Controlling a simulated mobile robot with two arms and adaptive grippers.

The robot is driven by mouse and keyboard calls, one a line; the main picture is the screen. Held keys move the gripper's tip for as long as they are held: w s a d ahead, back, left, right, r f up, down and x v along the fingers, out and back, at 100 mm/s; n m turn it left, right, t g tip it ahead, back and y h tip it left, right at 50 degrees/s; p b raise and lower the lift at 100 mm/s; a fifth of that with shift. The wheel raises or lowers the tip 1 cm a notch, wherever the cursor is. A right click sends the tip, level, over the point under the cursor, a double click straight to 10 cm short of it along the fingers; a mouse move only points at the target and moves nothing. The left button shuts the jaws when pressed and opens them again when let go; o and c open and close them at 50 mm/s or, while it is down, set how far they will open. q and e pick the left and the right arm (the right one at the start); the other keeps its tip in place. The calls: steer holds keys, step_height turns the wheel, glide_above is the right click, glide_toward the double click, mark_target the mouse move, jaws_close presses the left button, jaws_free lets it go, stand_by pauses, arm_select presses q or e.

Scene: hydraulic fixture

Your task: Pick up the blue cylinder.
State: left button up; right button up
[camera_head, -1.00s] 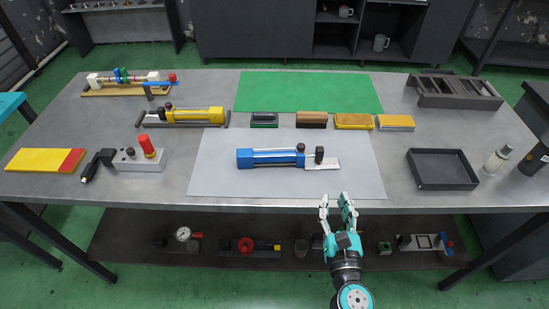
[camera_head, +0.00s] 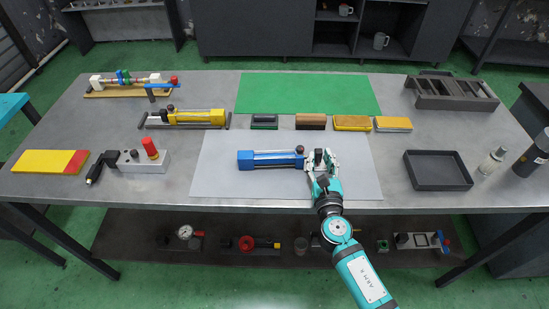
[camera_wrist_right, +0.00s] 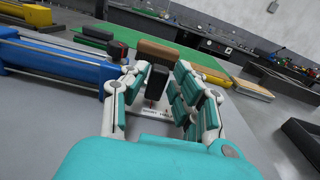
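The blue cylinder (camera_head: 270,159) lies lengthwise on the light grey mat (camera_head: 215,185) in the middle of the table. Its blue body also shows at the left of the right wrist view (camera_wrist_right: 60,65). My right gripper (camera_head: 321,160) is at the cylinder's right end, over its metal end plate. In the right wrist view its fingers (camera_wrist_right: 155,85) are spread apart, with a dark upright block (camera_wrist_right: 157,80) of the end fitting between them. I cannot tell whether either finger touches it. My left gripper is not in view.
A yellow cylinder (camera_head: 200,117) lies behind the mat at left. Several brushes or blocks, including a brown one (camera_head: 310,121), line the green mat's (camera_head: 300,90) front edge. A black tray (camera_head: 437,185) stands at right. A grey valve block (camera_head: 145,162) sits at left.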

mark_target(319, 154)
steer(key=w, duration=0.3)
steer(key=shift+w+a, duration=0.1)
steer(key=shift+w, duration=0.1)
steer(key=shift+s, duration=0.1)
steer(key=shift+c, duration=0.4)
jaws_close()
